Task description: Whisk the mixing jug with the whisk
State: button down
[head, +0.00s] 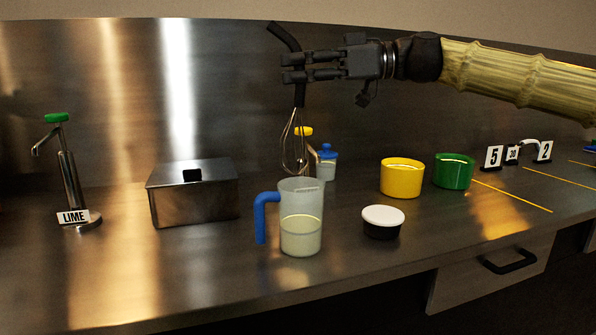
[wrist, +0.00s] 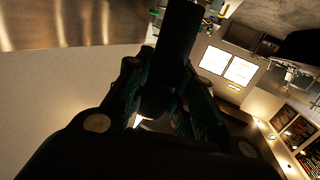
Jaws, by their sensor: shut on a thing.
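My gripper (head: 300,68) is shut on the black handle of the whisk (head: 293,150). The whisk hangs wires down, its handle tilted at the top. In the wrist view the dark handle (wrist: 178,35) shows between the fingers. The mixing jug (head: 301,237) is clear with a blue handle on its left and pale liquid in its lower part. It stands on the counter in the middle of the head view. The whisk wires appear above and behind the jug's rim; their lower end is close to the rim, and I cannot tell whether it overlaps the opening.
A lidded steel box (head: 194,205) and a LIME pump (head: 68,180) stand left. A white-lidded black tub (head: 383,222), a yellow bowl (head: 402,180) and a green bowl (head: 454,173) stand right. A blue-topped bottle (head: 327,164) and a yellow-topped pump (head: 304,131) are behind the jug.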

jog(key=shift+r, duration=0.1)
jog(key=shift+r+p, duration=1.4)
jog(key=shift+r, duration=1.05)
jog(key=shift+f, duration=0.1)
